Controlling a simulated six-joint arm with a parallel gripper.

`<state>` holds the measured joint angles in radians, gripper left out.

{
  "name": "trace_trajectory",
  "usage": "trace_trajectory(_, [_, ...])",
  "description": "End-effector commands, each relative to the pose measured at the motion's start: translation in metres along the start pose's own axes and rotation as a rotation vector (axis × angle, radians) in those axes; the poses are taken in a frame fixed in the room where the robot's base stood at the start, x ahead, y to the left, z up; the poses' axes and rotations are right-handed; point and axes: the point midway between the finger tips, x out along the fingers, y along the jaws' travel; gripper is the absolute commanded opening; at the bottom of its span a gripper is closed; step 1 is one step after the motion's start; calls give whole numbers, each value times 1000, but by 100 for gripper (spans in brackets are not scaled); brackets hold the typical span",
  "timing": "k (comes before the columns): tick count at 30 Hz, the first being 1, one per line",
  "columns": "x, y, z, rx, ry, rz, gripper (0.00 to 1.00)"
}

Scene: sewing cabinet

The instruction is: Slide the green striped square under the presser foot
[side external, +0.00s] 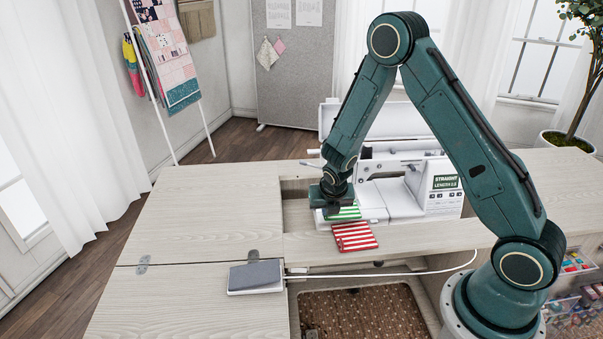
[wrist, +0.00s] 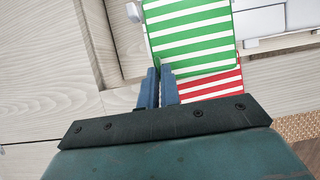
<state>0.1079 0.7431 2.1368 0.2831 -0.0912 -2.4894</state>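The green striped square (side external: 345,212) lies at the left end of the white sewing machine's bed in the side view. It fills the top middle of the wrist view (wrist: 190,35), overlapping a red striped square (wrist: 215,83). The red square also shows in the side view (side external: 355,238), nearer the camera. My gripper (side external: 332,208) is low at the left of the green square. In the wrist view its two blue fingers (wrist: 159,72) are close together with the green square's near corner at their tips, seemingly pinched. The presser foot is not distinguishable beside the machine's head (side external: 366,167).
The sewing machine's pillar (side external: 428,188) with a display stands to the right. A grey-topped pad (side external: 255,276) lies on the cabinet top (side external: 200,225), with a white cable running right. The left cabinet top is mostly clear. An open recess shows at the front.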

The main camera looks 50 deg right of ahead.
Motion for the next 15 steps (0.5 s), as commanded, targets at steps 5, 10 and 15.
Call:
trace_trajectory(5, [8,0,2,1,1,-1,0])
trace_trajectory(10, [15,0,4,2,0,-1,0])
trace_trajectory(15, [22,0,6,2,0,-1,0])
